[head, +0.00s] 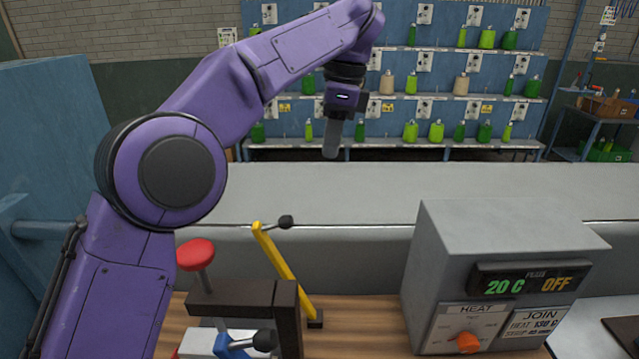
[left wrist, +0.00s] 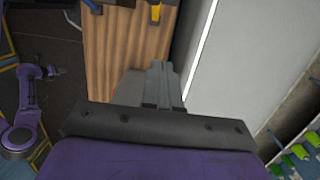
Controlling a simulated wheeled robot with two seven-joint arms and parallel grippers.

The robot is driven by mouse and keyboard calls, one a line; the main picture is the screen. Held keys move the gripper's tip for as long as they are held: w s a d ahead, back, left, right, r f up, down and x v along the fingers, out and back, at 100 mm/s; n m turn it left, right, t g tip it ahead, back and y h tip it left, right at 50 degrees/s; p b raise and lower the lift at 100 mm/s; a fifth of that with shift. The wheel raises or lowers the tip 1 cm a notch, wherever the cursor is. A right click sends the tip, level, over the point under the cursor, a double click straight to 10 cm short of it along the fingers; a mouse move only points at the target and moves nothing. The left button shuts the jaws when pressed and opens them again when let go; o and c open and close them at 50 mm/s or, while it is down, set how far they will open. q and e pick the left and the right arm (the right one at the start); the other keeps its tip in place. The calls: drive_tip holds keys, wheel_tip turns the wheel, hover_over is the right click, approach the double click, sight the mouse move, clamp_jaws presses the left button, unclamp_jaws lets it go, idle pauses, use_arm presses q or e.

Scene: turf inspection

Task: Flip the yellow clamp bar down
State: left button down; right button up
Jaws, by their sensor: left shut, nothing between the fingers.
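The yellow clamp bar (head: 281,268) stands up, leaning, on the wooden bench in the head view. Its lower end is by a dark block at bench level, and a black knob (head: 286,222) sticks out at its top. My left gripper (head: 331,152) hangs fingers down, well above and to the right of the bar's top, apart from it. Its fingers are together and empty. In the left wrist view the shut fingers (left wrist: 164,70) show over the bench edge, and a small yellow part (left wrist: 155,13) shows at the top. My right gripper cannot be made out.
A dark fixture (head: 240,297) with a red knob (head: 196,253) stands left of the bar. A grey heater box (head: 500,250) reading 20 C and OFF stands at right. A grey ledge (head: 480,185) runs behind; shelves of bottles stand further back.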

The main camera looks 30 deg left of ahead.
use_arm(q)
drive_tip(key=s, duration=0.5)
drive_tip(key=a+f+b, duration=0.3)
drive_tip(key=a+f, duration=0.1)
drive_tip(key=f, duration=0.7)
drive_tip(key=shift+w+a+f, duration=0.15)
drive_tip(key=shift+a+f, duration=0.1)
drive_tip(key=shift+f, duration=0.05)
use_arm(e)
drive_tip(key=s+f, duration=0.1)
drive_tip(key=f, duration=0.2)
drive_tip(key=shift+s+f, duration=0.1)
drive_tip(key=shift+s, duration=0.3)
use_arm(q)
drive_tip(key=shift+r, duration=0.1)
use_arm(e)
drive_tip(key=shift+s, duration=0.15)
